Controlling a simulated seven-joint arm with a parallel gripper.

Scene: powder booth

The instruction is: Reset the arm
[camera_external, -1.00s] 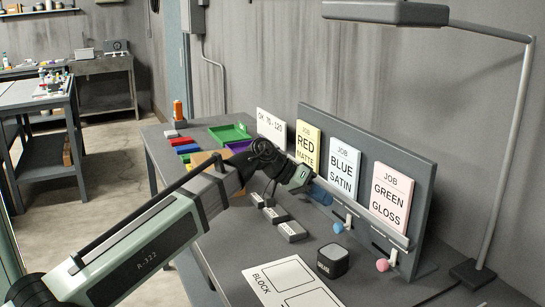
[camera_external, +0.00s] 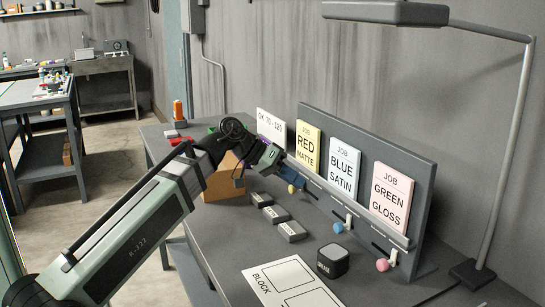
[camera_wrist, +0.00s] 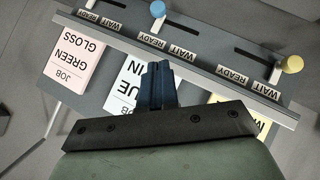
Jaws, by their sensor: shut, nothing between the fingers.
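My gripper (camera_external: 292,178) has dark blue fingers and hangs in the air by the left part of the upright job board (camera_external: 425,190), near the yellow knob (camera_external: 291,189). In the wrist view the fingers (camera_wrist: 158,85) are together and empty, over the board's upside-down cards. The yellow knob (camera_wrist: 292,64) is on a slider there, apart from the fingers. A blue knob (camera_wrist: 157,8) is on another slider. My forearm crosses the left of the external view and hides part of the table.
Red, blue and green job cards (camera_external: 308,146) (camera_external: 344,168) (camera_external: 391,194) stand on the board. Small grey blocks (camera_external: 291,231), a black cube (camera_external: 333,261) and a white BLOCK sheet (camera_external: 285,277) lie on the table. A brown box (camera_external: 222,185) is behind my arm. A lamp (camera_external: 388,12) overhangs the back.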

